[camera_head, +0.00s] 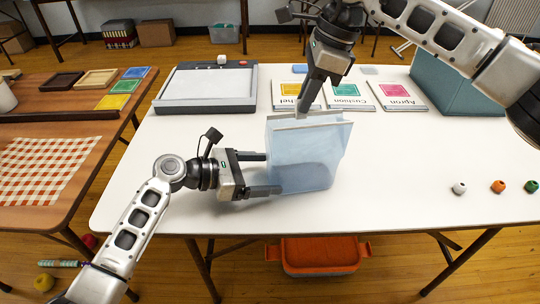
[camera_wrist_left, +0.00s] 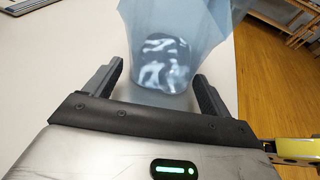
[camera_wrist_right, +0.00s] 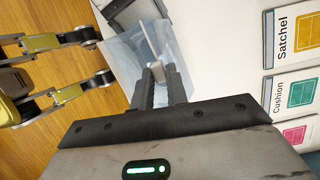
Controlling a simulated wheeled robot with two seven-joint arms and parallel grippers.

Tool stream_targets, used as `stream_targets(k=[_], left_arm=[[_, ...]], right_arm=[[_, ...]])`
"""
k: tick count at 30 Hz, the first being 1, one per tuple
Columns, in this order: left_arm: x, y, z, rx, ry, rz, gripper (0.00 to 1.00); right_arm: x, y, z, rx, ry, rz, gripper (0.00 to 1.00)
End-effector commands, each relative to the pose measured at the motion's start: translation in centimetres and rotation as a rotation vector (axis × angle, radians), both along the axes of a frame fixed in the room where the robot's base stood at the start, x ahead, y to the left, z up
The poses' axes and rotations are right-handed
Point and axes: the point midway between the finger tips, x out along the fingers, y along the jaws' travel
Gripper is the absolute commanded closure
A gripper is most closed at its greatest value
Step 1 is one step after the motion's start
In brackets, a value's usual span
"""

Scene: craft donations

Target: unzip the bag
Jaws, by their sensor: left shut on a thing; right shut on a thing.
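The bag (camera_head: 318,165) is translucent pale blue and stands upright near the table's front edge, with pale bands along its top. My left gripper (camera_head: 270,173) holds the bag's lower body from the left, its fingers set wide on either side; the bag also shows between them in the left wrist view (camera_wrist_left: 165,25). My right gripper (camera_head: 306,106) points down at the bag's top, towards its left end. In the right wrist view its fingers (camera_wrist_right: 158,76) close on a small light-grey piece (camera_wrist_right: 156,70), seemingly the zip pull. How far the zip is open cannot be told.
A grey tray-like device (camera_head: 205,88) lies behind left. Booklets (camera_head: 345,95) and a teal box (camera_head: 450,85) are behind right. White, orange and green beads (camera_head: 498,186) lie at right. An orange bin (camera_head: 320,255) is under the table. The table's front left is clear.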

Motion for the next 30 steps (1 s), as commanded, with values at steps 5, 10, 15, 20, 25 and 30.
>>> stream_targets(k=[5, 10, 15, 20, 25, 30], left_arm=[[-0.1, -0.1, 0.1, -0.001, -0.004, -0.005, 0.3], [-0.1, -0.1, 0.1, -0.001, -0.004, -0.005, 0.3], [-0.1, -0.2, 0.1, -0.001, -0.005, -0.007, 0.3], [-0.1, -0.2, 0.1, -0.001, -0.004, -0.008, 0.3], [-0.1, -0.2, 0.1, -0.001, -0.004, -0.008, 0.3], [-0.2, -0.2, 0.1, -0.001, -0.004, -0.008, 0.29]], right_arm=[[0.1, 0.7, -0.2, -0.003, 0.0, -0.004, 0.98], [0.1, 1.4, -0.3, -0.004, 0.0, -0.003, 0.98], [0.2, 2.0, -0.3, -0.005, 0.001, -0.005, 0.98], [0.2, 2.6, -0.4, -0.005, 0.001, -0.005, 0.98], [0.3, 3.3, -0.4, -0.006, 0.001, -0.005, 0.98], [0.3, 3.4, -0.4, -0.006, 0.001, -0.006, 0.98]])
